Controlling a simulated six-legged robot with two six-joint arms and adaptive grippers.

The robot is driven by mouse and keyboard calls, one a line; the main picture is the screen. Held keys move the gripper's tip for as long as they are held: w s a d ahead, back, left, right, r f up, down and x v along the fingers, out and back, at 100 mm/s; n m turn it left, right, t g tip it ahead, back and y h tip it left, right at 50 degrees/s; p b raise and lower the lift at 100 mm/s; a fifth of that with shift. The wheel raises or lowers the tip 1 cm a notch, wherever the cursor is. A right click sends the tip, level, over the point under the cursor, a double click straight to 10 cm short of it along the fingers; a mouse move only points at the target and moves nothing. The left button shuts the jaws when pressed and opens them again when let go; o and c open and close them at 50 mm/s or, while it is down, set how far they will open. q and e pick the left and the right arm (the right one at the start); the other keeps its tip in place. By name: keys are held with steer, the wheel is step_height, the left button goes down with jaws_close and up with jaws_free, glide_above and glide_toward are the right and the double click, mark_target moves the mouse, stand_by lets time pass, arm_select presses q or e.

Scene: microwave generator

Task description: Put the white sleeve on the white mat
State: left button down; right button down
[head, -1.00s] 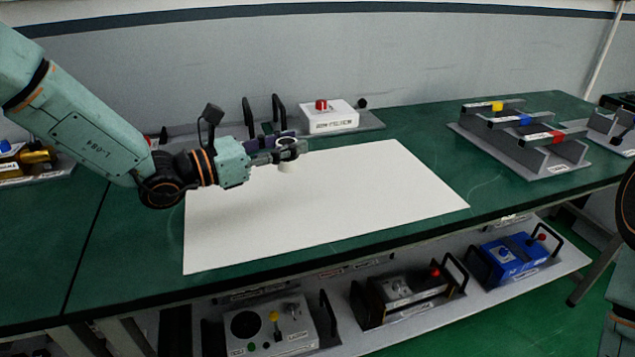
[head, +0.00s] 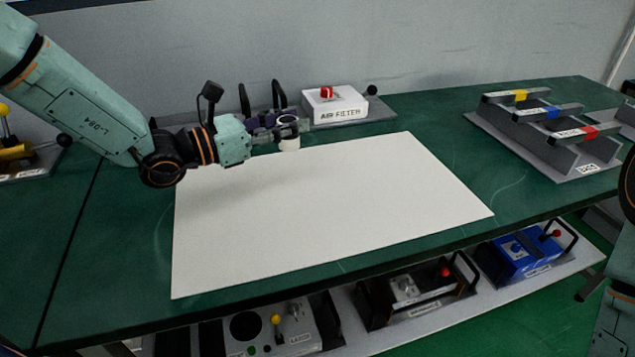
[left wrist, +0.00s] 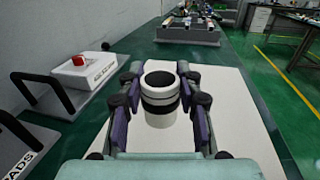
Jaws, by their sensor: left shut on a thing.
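The white sleeve (head: 289,144) is a short white cylinder with a dark band and a dark open top. My left gripper (head: 287,127) is shut on it, and the sleeve hangs upright below the fingers at the mat's back edge. In the left wrist view the sleeve (left wrist: 160,112) sits between the two finger pads, with the mat behind and below it. The white mat (head: 320,210) lies flat and bare on the green table. I cannot tell exactly how high the sleeve is above it. My right gripper is not in view.
A white air filter box (head: 335,105) with a red knob stands behind the mat. A grey rack (head: 550,130) with yellow, blue and red marked bars is at the right. Several devices, including a blue box (head: 518,257), sit on the lower shelf. The mat's surface is clear.

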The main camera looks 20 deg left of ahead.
mark_target(283, 141)
arm_select(q)
steer(key=f, duration=0.2)
steer(key=s+f, duration=0.1)
steer(key=shift+d+b, duration=0.35)
steer(key=f, duration=0.3)
steer(key=f+b, duration=0.1)
steer(key=f, duration=0.1)
steer(key=shift+w+a+f, duration=0.2)
steer(key=shift+w+f, duration=0.05)
steer(key=shift+s+d+f, duration=0.15)
steer(key=shift+f, duration=0.25)
steer(key=shift+w+a+f, duration=0.2)
steer(key=shift+w, duration=0.1)
steer(key=c, duration=1.3)
jaws_free()
steer(key=o, duration=0.4)
steer(key=shift+s+d+r, duration=0.15)
steer(key=shift+s+r, duration=0.05)
steer(key=shift+s, duration=0.05)
steer(key=shift+w+f, duration=0.2)
steer(key=p+v, duration=0.3)
steer(key=v, duration=0.8)
steer(key=shift+w+r, duration=0.1)
steer(key=shift+r, duration=0.1)
steer(key=shift+s+a+f+p, duration=0.1)
steer(key=shift+s+a+p, duration=0.2)
steer(key=shift+a, duration=0.1)
steer(key=shift+s, duration=0.2)
steer(key=shift+a, duration=0.1)
